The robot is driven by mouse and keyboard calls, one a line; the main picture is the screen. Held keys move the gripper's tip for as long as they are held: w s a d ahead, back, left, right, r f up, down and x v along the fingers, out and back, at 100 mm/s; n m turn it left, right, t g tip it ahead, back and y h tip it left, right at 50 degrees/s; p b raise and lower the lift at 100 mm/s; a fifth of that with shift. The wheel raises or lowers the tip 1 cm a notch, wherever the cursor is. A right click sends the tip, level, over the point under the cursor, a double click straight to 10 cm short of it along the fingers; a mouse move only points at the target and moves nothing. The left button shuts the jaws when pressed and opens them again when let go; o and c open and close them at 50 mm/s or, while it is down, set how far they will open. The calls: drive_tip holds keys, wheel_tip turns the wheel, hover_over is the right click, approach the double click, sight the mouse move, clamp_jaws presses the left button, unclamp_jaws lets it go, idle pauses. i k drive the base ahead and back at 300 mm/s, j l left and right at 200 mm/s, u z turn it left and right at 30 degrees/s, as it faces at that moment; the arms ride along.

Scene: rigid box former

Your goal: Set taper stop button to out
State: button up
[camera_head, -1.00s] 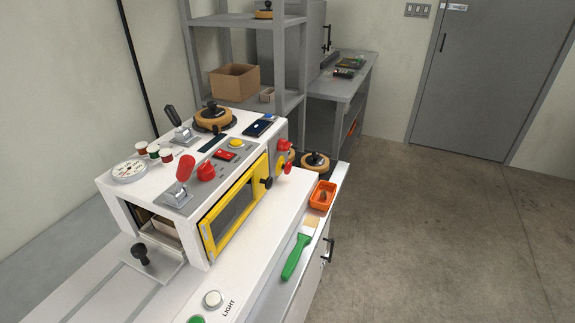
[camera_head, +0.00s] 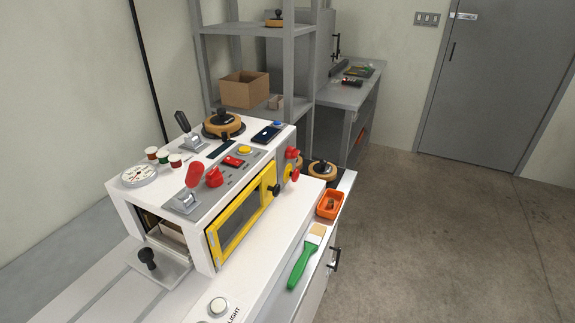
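The box former (camera_head: 150,198) is a white machine with a yellow-framed window door (camera_head: 240,222) on its front. No readable label shows which control is the taper stop button. Two red mushroom buttons (camera_head: 293,173) sit on its right end, one above the other. On the top are a red knob (camera_head: 214,177), a yellow button (camera_head: 244,150), a red rocker switch (camera_head: 233,161), a small blue button (camera_head: 277,124), a red-handled lever (camera_head: 194,176) and a black-handled lever (camera_head: 183,121). Whether any button is in or out is too small to tell. My gripper is not in view.
A green-handled brush (camera_head: 303,262) and an orange tray (camera_head: 330,205) lie on the white bench right of the machine. A white button (camera_head: 218,307) marked LIGHT is in front. A grey shelf rack (camera_head: 250,28) stands behind. The concrete floor (camera_head: 440,240) at right is clear.

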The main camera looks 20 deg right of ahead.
sight(295, 175)
drive_tip(key=i+l, duration=0.4)
drive_tip(key=l, duration=0.15)
drive_tip(key=i+l+z, duration=0.1)
drive_tip(key=i+l, duration=0.3)
drive_tip(key=l, duration=0.15)
